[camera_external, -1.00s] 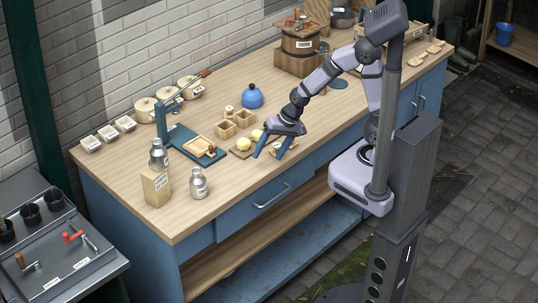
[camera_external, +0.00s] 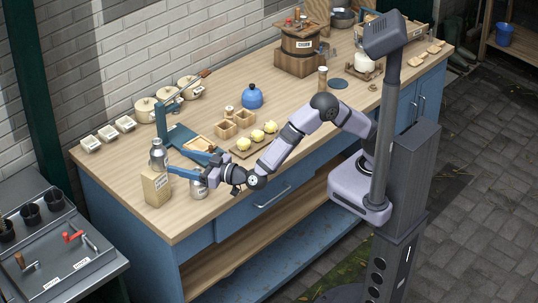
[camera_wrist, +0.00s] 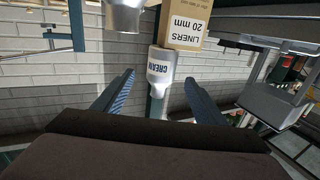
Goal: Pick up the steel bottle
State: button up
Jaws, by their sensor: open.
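Two steel bottles stand on the wooden bench in the external view. The rear bottle (camera_external: 158,155) is upright beside a cardboard box. The front bottle (camera_external: 197,191) is largely hidden by my gripper. My gripper (camera_external: 188,164) is open and empty, low over the bench, its fingers pointing left toward the rear bottle. In the wrist view, which looks upside down, a steel bottle marked CREAM (camera_wrist: 161,70) shows between and beyond my open fingers (camera_wrist: 157,88); neither touches it. Part of another steel body (camera_wrist: 122,17) shows at the top edge.
The cardboard box (camera_external: 156,189), marked LINERS in the wrist view (camera_wrist: 183,25), stands close to the rear bottle. A blue press (camera_external: 181,134) stands behind my gripper. Wooden trays (camera_external: 225,130) and yellow rounds (camera_external: 257,135) lie to the right. The front left bench corner is clear.

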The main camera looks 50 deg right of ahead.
aim_at(166, 157)
jog(key=shift+r+p+x, duration=0.15)
jog(key=shift+p+x, duration=0.6)
jog(key=shift+x, duration=1.05)
jog(key=shift+r+p+x, duration=0.15)
jog(key=shift+p+x, duration=0.55)
jog(key=shift+x, duration=1.05)
jog(key=shift+a, duration=0.2)
jog(key=c, duration=1.5)
jog(key=shift+o, duration=0.2)
notch_tip(166, 157, up, 10)
jog(key=shift+f+b, duration=0.1)
jog(key=shift+b, duration=0.55)
jog(key=shift+d+r, duration=0.1)
jog(key=shift+r, duration=0.1)
